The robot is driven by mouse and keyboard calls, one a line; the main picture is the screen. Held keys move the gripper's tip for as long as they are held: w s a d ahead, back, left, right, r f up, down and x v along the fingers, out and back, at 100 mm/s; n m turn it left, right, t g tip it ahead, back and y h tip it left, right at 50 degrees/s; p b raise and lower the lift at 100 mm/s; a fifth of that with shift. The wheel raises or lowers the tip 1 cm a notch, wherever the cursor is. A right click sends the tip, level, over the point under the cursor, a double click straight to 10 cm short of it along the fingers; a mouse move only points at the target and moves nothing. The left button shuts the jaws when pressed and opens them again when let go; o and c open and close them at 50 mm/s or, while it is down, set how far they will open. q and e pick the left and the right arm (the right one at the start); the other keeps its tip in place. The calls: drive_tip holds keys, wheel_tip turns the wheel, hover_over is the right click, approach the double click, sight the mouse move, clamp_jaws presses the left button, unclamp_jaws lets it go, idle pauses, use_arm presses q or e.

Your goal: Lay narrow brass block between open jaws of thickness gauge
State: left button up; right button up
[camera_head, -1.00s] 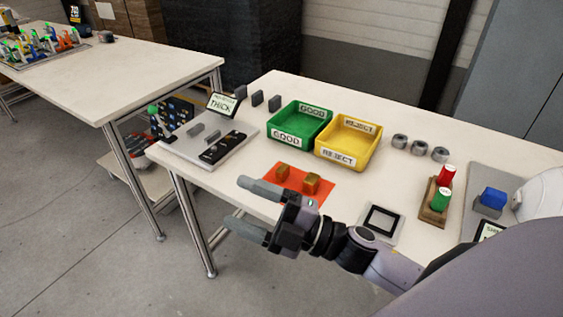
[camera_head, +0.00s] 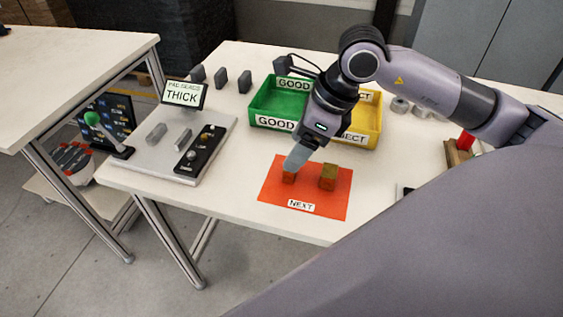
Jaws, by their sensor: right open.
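An orange mat (camera_head: 270,197) marked NEXT bears two brass blocks. The left block (camera_head: 289,178) looks the narrower and is partly hidden by a gripper finger; the other block (camera_head: 328,183) stands to its right. My right gripper (camera_head: 296,160) points down over the left block, open; I cannot tell whether it touches the block. The thickness gauge (camera_head: 215,171) is a light grey plate on the left of the table. Its two grey jaws (camera_head: 156,133) (camera_head: 183,140) stand apart with an empty gap between them. My left gripper is out of view.
A sign reading THICK (camera_head: 182,94) stands behind the gauge, and a dark panel with knobs (camera_head: 200,149) lies on it. Green GOOD (camera_head: 262,103) and yellow REJECT (camera_head: 372,127) bins stand behind the mat, partly hidden by my arm. Table between gauge and mat is clear.

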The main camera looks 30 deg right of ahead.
drive_tip(key=shift+w+d+f, duration=0.15)
drive_tip(key=shift+d+f, duration=0.05)
drive_tip(key=x, duration=0.6)
drive_tip(key=shift+w+d+f, duration=0.1)
drive_tip(key=shift+f, duration=0.2)
drive_tip(key=c, duration=1.2)
